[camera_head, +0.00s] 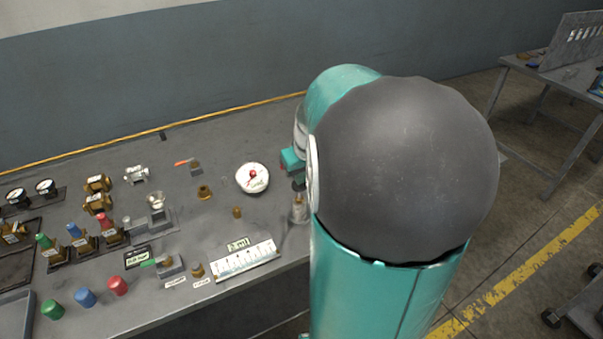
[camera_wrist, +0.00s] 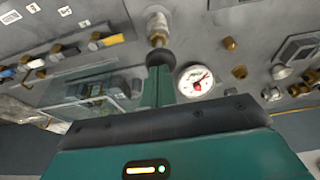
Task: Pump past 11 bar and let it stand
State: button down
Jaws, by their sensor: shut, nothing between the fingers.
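The white round pressure gauge (camera_head: 252,177) with a red centre lies on the grey bench. In the wrist view the gauge (camera_wrist: 195,82) shows a red needle toward the upper right, but its numbers are too small to read. The pump, a metal cylinder (camera_head: 299,210), stands right of the gauge. In the wrist view its metal body (camera_wrist: 157,24) carries a round black knob (camera_wrist: 160,58). My gripper (camera_wrist: 158,88) is shut and empty, its teal fingers right at the knob; I cannot tell whether they touch. In the head view my gripper (camera_head: 293,160) is mostly hidden by my arm.
A white scale plate (camera_head: 245,259) lies at the bench's front edge. Brass fittings and valves crowd the left side, with green, blue and red caps (camera_head: 85,298) in front. A metal table (camera_head: 560,80) stands at the far right. My arm hides the bench's right end.

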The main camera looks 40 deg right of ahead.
aim_at(302, 186)
jog(key=shift+s+f, duration=0.1)
jog(key=shift+f, duration=1.75)
jog(key=shift+r, duration=0.35)
jog(key=w+d+v, duration=0.1)
jog(key=v, duration=1.2)
jog(key=shift+a+r, duration=0.4)
jog(key=shift+r, duration=0.05)
